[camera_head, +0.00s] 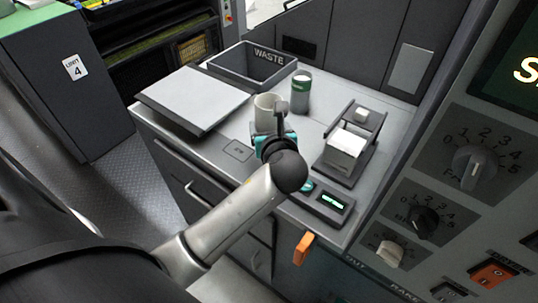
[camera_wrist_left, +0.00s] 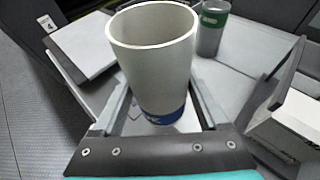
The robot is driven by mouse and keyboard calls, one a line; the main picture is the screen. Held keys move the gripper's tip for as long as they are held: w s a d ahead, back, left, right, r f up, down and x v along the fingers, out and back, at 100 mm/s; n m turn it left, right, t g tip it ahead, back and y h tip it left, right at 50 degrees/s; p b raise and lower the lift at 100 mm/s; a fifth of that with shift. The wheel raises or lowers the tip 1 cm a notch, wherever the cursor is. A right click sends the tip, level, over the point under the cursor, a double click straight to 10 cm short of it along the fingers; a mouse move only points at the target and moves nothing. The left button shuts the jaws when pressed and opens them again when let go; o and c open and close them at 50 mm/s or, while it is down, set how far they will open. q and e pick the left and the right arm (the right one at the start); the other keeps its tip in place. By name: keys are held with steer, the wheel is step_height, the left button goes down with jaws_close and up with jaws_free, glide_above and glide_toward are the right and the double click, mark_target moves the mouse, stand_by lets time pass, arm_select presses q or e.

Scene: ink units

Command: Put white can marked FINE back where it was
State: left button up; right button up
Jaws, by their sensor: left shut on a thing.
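A white open-topped can (camera_head: 264,103) is held in my left gripper (camera_head: 272,118) over the grey counter. In the left wrist view the white can (camera_wrist_left: 155,55) stands upright between the two fingers, with a blue band low on it. The band's lettering is mostly hidden, so I cannot read FINE. A second can (camera_head: 301,92) with a green band stands on the counter behind and to the right of the held one; it also shows in the left wrist view (camera_wrist_left: 212,30). I cannot tell whether the held can touches the counter. My right gripper is out of view.
A dark WASTE bin (camera_head: 222,72) is at the back. A flat grey plate (camera_head: 192,98) lies to the left. A dark holder (camera_head: 330,160) with a white block (camera_head: 345,146) stands to the right. A small device with a green display (camera_head: 332,202) is near the front edge.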

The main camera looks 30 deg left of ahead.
arm_select(q)
step_height(320, 180, down, 8)
steer(key=shift+r+b, duration=0.1)
steer(key=shift+b, duration=1.1)
steer(key=shift+f, duration=0.25)
steer(key=o, duration=1.4)
steer(key=shift+s+d+r, duration=0.1)
steer(key=shift+d+r, duration=0.05)
steer(key=shift+r, duration=0.1)
steer(key=p+v, duration=0.2)
steer(key=v, duration=0.9)
steer(key=shift+s, duration=0.3)
steer(key=shift+d+r, duration=0.1)
steer(key=shift+d, duration=0.05)
